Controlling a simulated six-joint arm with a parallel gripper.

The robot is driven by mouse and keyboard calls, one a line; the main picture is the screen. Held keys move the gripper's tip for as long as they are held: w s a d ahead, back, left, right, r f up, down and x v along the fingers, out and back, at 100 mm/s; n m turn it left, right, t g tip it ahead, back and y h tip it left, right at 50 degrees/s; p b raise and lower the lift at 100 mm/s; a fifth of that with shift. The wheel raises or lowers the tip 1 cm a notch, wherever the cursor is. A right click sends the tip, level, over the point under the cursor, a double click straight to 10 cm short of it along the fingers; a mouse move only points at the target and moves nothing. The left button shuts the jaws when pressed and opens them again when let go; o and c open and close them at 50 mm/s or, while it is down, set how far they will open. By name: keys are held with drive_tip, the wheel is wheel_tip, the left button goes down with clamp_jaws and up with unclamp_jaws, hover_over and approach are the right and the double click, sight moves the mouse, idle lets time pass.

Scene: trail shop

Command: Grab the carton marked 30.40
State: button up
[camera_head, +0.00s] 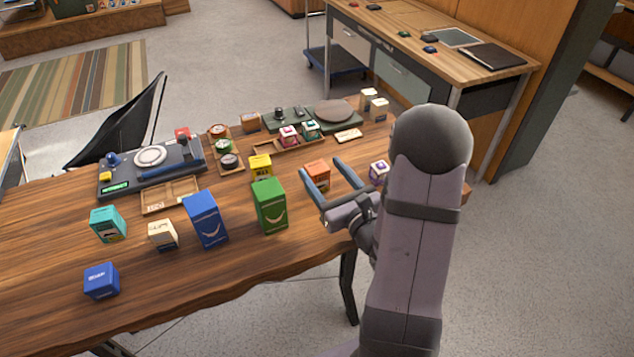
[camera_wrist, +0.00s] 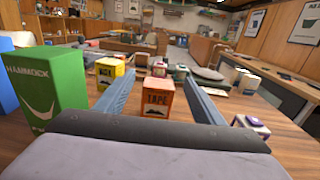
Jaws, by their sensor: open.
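No marking 30.40 is readable on any carton, so I cannot tell which one bears it. My gripper (camera_head: 320,166) is open and empty, reaching over the table's right part. An orange carton (camera_head: 317,174) stands upright just beyond and between the fingers. In the wrist view this orange carton (camera_wrist: 157,98) reads TAPE, framed by both fingers. Other cartons stand upright: green (camera_head: 270,205) marked HAMMOCK in the wrist view, tall blue (camera_head: 205,220), small blue (camera_head: 101,281), teal (camera_head: 108,225), cream (camera_head: 163,236), yellow (camera_head: 260,168) and white-purple (camera_head: 379,171).
The wooden table (camera_head: 240,270) is bare along its front. A scale-like device (camera_head: 150,165) stands at the back left beside an empty wooden tray (camera_head: 170,195). Small tins and cubes sit in trays at the back. Cream cartons (camera_head: 378,107) stand at the far right corner.

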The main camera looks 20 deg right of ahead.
sight(321, 180)
wheel_tip(321, 180, down, 4)
drive_tip(key=shift+r, duration=0.1)
drive_tip(key=shift+w+r, duration=0.15)
drive_tip(key=shift+w, duration=1.15)
drive_tip(key=shift+w+a+p, duration=0.2)
drive_tip(key=shift+w+p, duration=0.35)
drive_tip(key=shift+w, duration=1.95)
drive_tip(key=c, duration=1.2)
